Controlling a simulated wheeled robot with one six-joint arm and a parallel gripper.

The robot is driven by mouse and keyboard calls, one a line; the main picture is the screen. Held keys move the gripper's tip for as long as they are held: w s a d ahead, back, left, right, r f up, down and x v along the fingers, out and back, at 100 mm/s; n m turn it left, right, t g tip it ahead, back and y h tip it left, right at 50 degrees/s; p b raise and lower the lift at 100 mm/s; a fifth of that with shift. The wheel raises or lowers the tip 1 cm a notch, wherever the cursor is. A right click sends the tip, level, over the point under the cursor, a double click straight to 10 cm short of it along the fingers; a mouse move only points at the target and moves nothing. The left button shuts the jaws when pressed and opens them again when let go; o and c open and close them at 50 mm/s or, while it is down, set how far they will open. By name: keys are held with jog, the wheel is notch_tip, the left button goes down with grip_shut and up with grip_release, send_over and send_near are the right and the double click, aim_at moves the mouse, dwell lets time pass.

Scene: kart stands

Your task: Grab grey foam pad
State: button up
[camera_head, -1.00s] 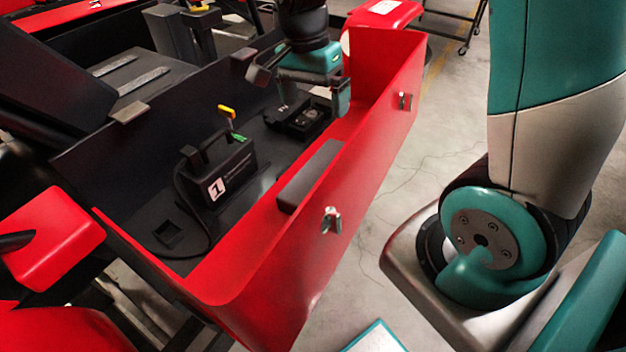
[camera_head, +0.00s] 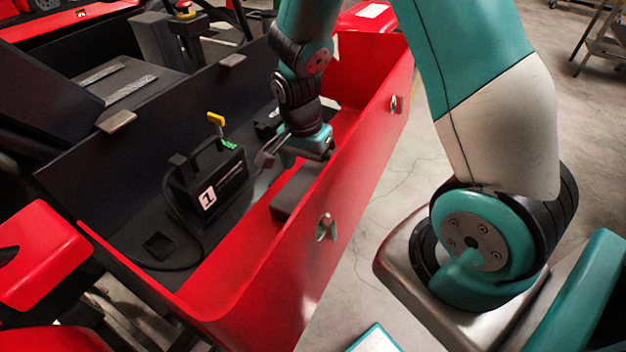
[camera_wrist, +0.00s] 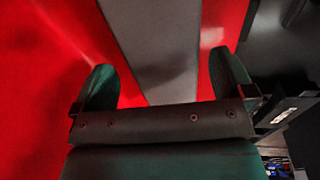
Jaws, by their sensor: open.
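The grey foam pad (camera_head: 291,196) is a long dark grey block lying along the inner side of the red wall of the kart's bay. My gripper (camera_head: 298,160) is above the pad's far part, pointing down, and partly hides it. In the wrist view the pad (camera_wrist: 155,45) shows as a grey strip running between the two fingertips of my gripper (camera_wrist: 164,80). The fingers are open, one on each side of the strip, with red showing beside each. I cannot tell how much height separates the fingertips from the pad.
A black box labelled 1 (camera_head: 208,184) with a handle and cable stands left of the pad on the black floor. A yellow-topped piece (camera_head: 216,119) rises behind it. The red wall (camera_head: 300,265) with metal latches closes the near side.

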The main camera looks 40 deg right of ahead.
aim_at(312, 175)
jog(key=f, duration=0.3)
jog(key=f+p, duration=0.1)
jog(key=f, duration=0.1)
jog(key=shift+s+d, duration=0.2)
jog(key=shift+s, duration=0.05)
jog(key=shift+c, duration=0.2)
jog(key=c, duration=0.7)
jog(key=shift+r, duration=0.15)
